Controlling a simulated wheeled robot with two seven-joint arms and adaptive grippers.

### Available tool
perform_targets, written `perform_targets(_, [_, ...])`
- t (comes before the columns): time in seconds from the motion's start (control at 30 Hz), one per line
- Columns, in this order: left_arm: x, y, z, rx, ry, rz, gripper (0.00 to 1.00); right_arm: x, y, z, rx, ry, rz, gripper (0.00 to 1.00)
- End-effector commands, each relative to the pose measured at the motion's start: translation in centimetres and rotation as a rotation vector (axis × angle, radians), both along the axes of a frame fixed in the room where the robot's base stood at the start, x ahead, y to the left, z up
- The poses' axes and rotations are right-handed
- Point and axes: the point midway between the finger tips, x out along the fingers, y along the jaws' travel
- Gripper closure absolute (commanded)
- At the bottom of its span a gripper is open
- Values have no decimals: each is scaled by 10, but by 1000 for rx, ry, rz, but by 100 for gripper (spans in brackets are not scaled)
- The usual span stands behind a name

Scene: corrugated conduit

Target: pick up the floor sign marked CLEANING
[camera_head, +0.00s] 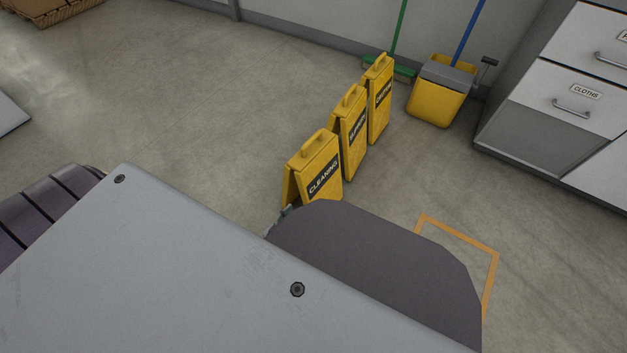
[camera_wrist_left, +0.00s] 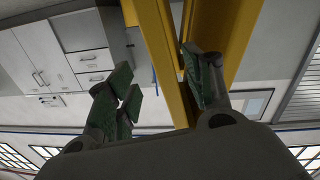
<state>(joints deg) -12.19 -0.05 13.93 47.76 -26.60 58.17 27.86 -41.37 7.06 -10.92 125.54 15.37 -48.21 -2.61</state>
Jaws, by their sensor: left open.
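The yellow A-frame floor sign marked CLEANING (camera_head: 314,168) stands on the floor in the head view, nearest me in a row of three. Its lower part is hidden behind my left arm. My left gripper (camera_wrist_left: 162,82) is open, with green finger pads. In the head view only a small green bit of it shows, at the foot of this sign. In the left wrist view a yellow sign panel (camera_wrist_left: 158,45) runs between the open fingers, and another yellow panel lies beyond the right finger. I cannot tell whether a finger touches the panel. My right gripper is not in view.
Two similar yellow signs (camera_head: 351,130) (camera_head: 379,98) stand close behind. A yellow mop bucket (camera_head: 439,96) and green broom (camera_head: 398,66) are by the wall. A drawer cabinet (camera_head: 560,105) is at right. An orange floor outline (camera_head: 458,236) is at lower right. The floor at left is mostly clear.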

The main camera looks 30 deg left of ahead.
Motion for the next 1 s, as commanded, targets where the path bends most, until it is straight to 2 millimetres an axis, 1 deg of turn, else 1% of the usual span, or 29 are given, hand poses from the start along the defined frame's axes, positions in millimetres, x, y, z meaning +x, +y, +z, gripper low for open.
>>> perform_targets(0.33, [0, 0, 1, -1, -2, 0, 48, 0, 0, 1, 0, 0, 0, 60])
perform_targets(0.47, [5, -1, 0, 0, -2, 0, 48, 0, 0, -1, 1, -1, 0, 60])
perform_targets(0.57, [12, -2, 0, 0, -2, 0, 48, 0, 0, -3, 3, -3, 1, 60])
perform_targets(0.67, [24, -4, 0, -2, -4, 1, 48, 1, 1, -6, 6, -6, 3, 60])
perform_targets(1.0, [68, -10, 0, 0, -3, 0, 48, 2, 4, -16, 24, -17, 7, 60])
